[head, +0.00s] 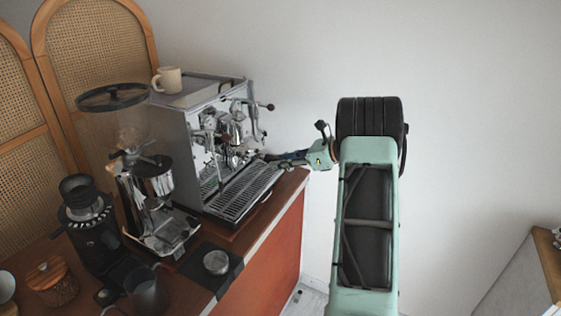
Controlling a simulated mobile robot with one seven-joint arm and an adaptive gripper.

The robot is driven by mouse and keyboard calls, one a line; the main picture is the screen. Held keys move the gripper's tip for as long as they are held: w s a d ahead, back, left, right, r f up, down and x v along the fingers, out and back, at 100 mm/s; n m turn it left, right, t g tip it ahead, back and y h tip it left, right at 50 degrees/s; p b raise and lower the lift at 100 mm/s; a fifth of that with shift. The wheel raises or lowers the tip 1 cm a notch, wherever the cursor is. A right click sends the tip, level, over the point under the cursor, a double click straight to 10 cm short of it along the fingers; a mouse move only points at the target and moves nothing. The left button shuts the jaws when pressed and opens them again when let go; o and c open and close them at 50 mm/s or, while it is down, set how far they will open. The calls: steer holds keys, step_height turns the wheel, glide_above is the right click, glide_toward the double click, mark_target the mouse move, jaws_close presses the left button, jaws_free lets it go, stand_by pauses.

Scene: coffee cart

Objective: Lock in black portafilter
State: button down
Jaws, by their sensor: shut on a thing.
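The silver espresso machine (172,145) stands on the cart, its front with the group head (232,135) facing right. My gripper (280,159) reaches in from the right, low in front of the machine and above the right end of the drip tray (243,194). It is shut on the dark handle of the black portafilter (268,158), which points towards the machine. The portafilter's head is small and hard to tell from the chrome parts around the group. I cannot tell whether it is seated in the group.
A grinder (152,195) with a clear hopper stands left of the machine. A cream mug (168,80) sits on the machine's top. A tamper (216,262) rests on a black mat in front. A black grinder (92,230) and wooden jar (52,283) stand front left.

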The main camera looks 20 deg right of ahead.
steer(key=shift+r, duration=0.1)
steer(key=c, duration=1.6)
jaws_free()
steer(key=v, duration=1.2)
